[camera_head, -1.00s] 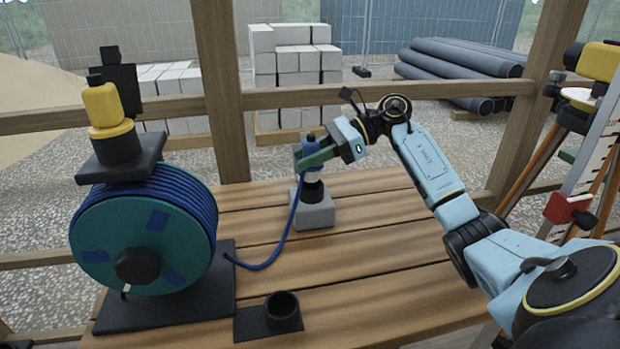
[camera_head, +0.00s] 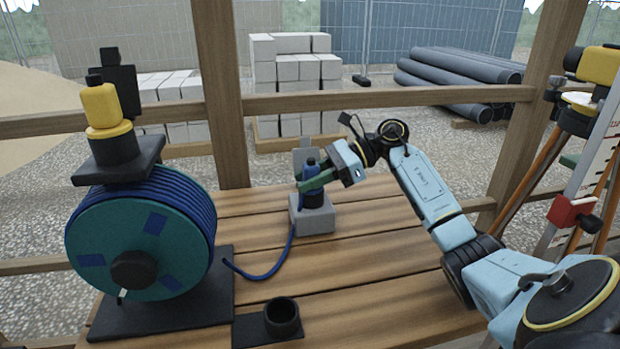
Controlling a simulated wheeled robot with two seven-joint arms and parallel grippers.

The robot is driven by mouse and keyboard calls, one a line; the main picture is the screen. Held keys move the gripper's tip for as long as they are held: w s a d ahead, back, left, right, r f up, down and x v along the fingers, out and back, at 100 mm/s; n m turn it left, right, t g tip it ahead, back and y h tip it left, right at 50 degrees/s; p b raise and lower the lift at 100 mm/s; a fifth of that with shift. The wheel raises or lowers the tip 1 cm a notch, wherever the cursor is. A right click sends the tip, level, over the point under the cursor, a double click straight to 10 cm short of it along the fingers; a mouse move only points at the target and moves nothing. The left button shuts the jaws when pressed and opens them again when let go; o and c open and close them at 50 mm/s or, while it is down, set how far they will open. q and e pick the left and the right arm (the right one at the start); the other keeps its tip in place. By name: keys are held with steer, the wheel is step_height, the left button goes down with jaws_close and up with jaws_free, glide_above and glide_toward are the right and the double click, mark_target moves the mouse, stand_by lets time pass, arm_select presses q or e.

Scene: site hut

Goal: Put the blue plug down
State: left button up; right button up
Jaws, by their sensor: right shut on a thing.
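The blue plug (camera_head: 309,171) is upright at the grey socket block (camera_head: 313,222) near the back of the wooden table. It stands at the dark round socket on top of the block; the gripper partly hides the joint, so I cannot tell how deep it sits. A grey upright flap (camera_head: 304,154) shows behind it. My right gripper (camera_head: 314,181) is shut on the blue plug, reaching it from the right. The blue cable (camera_head: 284,258) hangs from the plug to the tabletop and runs left to the cable reel (camera_head: 140,238). My left gripper is not in view.
A black cup holder (camera_head: 283,316) stands empty on a dark plate at the front of the table (camera_head: 360,283). A yellow and black device (camera_head: 107,118) sits above the reel. A tripod and a staff with a red clamp (camera_head: 574,212) stand at the right. The tabletop's middle is clear.

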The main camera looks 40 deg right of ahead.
steer(key=o, duration=0.8)
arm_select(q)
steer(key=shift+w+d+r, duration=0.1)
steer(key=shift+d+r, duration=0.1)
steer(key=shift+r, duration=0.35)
arm_select(e)
steer(key=shift+s+d+r+p, duration=0.2)
steer(key=shift+d+r+p, duration=0.25)
steer(key=shift+d+r, duration=0.05)
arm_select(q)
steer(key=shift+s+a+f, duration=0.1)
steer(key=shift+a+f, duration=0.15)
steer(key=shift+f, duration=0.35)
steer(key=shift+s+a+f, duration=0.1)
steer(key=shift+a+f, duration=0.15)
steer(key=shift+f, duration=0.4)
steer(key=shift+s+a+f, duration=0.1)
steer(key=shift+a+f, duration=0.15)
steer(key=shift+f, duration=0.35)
arm_select(e)
steer(key=shift+v, duration=3.15)
steer(key=shift+s+f, duration=0.1)
